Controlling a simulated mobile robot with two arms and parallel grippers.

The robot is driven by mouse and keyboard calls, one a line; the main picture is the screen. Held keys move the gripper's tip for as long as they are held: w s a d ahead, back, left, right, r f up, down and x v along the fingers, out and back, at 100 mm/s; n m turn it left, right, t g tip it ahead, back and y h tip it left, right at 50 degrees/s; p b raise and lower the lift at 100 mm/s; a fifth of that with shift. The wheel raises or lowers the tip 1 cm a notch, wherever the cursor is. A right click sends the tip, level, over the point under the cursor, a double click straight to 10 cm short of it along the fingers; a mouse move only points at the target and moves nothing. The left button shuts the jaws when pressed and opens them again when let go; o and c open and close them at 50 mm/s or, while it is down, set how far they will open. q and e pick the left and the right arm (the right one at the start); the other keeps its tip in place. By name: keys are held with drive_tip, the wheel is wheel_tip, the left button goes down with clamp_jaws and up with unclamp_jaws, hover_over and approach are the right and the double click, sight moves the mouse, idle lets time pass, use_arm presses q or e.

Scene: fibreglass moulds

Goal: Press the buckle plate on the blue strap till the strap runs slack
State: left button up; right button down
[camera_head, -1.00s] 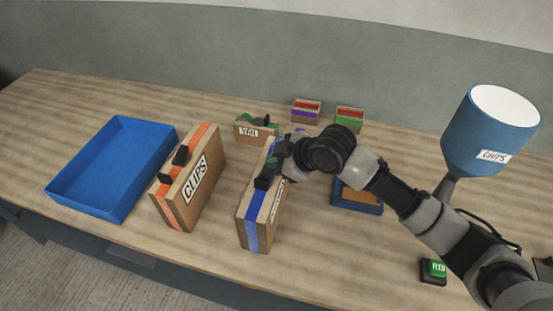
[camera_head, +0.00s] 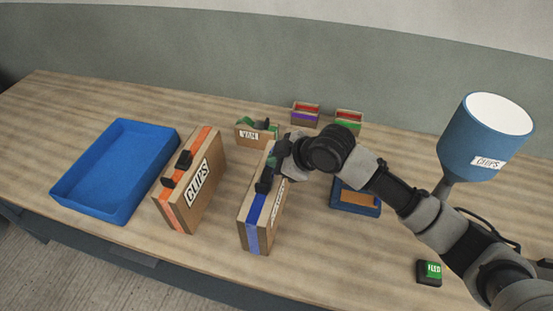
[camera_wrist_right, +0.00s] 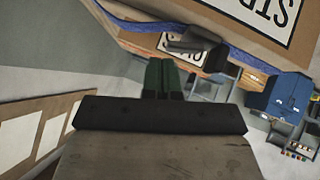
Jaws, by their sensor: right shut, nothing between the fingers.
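A cardboard case with a blue strap (camera_head: 254,215) stands upright at the middle of the table. A dark buckle (camera_head: 264,178) sits on the strap along the case's top edge. My right gripper (camera_head: 274,163) is at the far part of that edge, beside the buckle. In the right wrist view its green fingers (camera_wrist_right: 163,76) are together with nothing between them. The buckle (camera_wrist_right: 198,44) shows just beyond the fingertips there, with the blue strap (camera_wrist_right: 150,24) running past it. I cannot tell whether the fingers touch the plate. My left gripper is out of view.
A case with an orange strap (camera_head: 200,183), labelled CLIPS, stands to the left. A blue tray (camera_head: 77,204) lies further left. Small boxes (camera_head: 305,119) stand at the back. A blue hopper (camera_head: 480,142) and a green button (camera_head: 430,270) are at the right.

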sight(275, 181)
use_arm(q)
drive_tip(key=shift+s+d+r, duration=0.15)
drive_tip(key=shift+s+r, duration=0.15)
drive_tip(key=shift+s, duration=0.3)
use_arm(e)
drive_tip(key=a+r+v, duration=0.1)
drive_tip(key=a+v, duration=0.1)
drive_tip(key=v, duration=1)
drive_tip(key=shift+d+r, duration=0.3)
drive_tip(key=shift+r, duration=0.3)
drive_tip(key=shift+s, duration=0.15)
